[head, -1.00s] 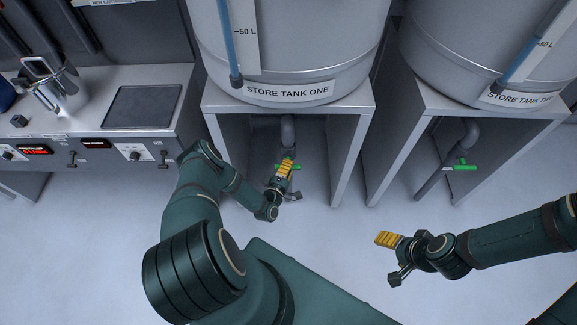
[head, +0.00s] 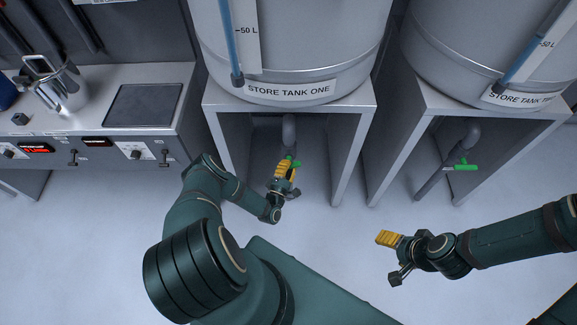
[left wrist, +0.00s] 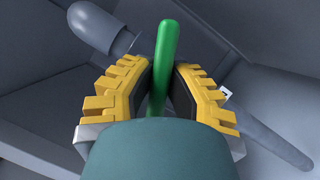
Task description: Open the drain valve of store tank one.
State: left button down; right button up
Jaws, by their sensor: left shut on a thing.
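Store tank one (head: 290,50) stands on a grey stand, with its name label on the front. Its grey drain pipe (head: 289,133) comes down under the stand. The green valve handle (head: 292,161) shows at the pipe's lower end, partly hidden by my left gripper (head: 284,166). In the left wrist view the green handle (left wrist: 165,55) lies between the two yellow fingers, and the left gripper is shut on it. My right gripper (head: 386,238) hangs in free space over the floor at the right, away from the tanks; its finger gap is not clear.
Store tank two (head: 490,50) stands at the right, with its own green valve handle (head: 461,167) below. The legs of tank one's stand (head: 350,155) flank my left arm. A counter (head: 100,125) with a metal jug (head: 58,86) is at the left. The floor in front is open.

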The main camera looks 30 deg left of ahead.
pick_arm(q)
jog(key=n, duration=0.2)
jog(key=n+t+y, duration=0.1)
jog(key=n, duration=0.1)
jog(key=shift+w+n+y, duration=0.1)
jog(key=shift+n+y, duration=0.2)
jog(key=n+y, duration=0.2)
jog(key=n, duration=0.2)
jog(key=shift+n, duration=0.3)
jog(key=n+y, duration=0.2)
jog(key=n, duration=0.2)
jog(key=n+g+y, duration=0.1)
jog(key=n+y, duration=0.1)
jog(key=n, duration=0.2)
jog(key=shift+r, duration=0.1)
jog(key=shift+n+y, duration=0.3)
jog(key=c, duration=0.9)
grip_release()
jog(key=shift+c, duration=0.2)
jog(key=shift+r, duration=5)
